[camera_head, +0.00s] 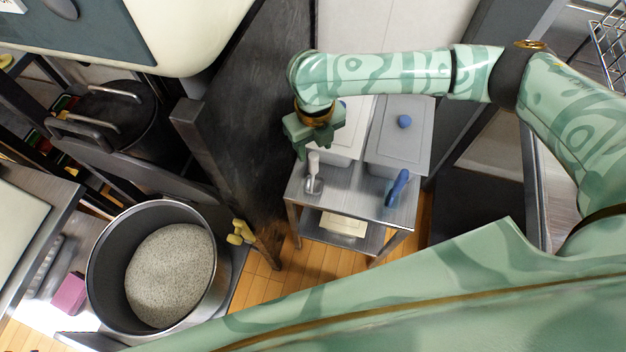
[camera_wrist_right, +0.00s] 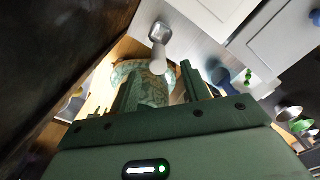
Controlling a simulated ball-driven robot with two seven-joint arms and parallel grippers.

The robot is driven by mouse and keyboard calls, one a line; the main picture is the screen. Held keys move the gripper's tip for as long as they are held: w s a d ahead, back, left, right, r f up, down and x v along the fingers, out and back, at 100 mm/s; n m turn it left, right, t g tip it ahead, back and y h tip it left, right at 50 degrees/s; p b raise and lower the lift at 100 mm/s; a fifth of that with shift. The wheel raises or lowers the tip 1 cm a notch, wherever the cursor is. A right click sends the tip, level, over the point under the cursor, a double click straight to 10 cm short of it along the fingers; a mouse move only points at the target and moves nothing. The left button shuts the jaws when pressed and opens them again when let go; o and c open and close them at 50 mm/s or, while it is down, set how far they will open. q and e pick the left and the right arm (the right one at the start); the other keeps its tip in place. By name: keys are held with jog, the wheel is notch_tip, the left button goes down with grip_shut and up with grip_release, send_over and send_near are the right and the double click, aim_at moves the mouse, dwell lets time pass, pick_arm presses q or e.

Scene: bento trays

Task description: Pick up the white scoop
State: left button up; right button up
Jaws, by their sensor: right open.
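The white scoop (camera_head: 313,183) lies on the small steel table (camera_head: 345,195), near its left edge, with its pale handle toward the back. It also shows in the right wrist view (camera_wrist_right: 159,36), with the handle end pointing toward the gap between my fingers. My right gripper (camera_head: 301,152) is open and empty, above and just behind the scoop's handle. In the right wrist view its two green fingers (camera_wrist_right: 160,82) stand apart, with the handle end just beyond them. My left gripper is not in view.
A blue scoop (camera_head: 397,188) lies at the table's right. Lidded grey containers (camera_head: 417,140) stand at its back, one partly behind my gripper. A large steel pot (camera_head: 98,280) of speckled grain stands at lower left. A dark panel (camera_head: 240,110) rises left of my gripper.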

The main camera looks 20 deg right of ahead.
aim_at(313, 155)
notch_tip(313, 155, down, 7)
jog(key=b, duration=0.3)
jog(key=shift+w+a+r, duration=0.1)
jog(key=shift+a+r, duration=0.05)
jog(key=shift+r, duration=0.25)
grip_shut()
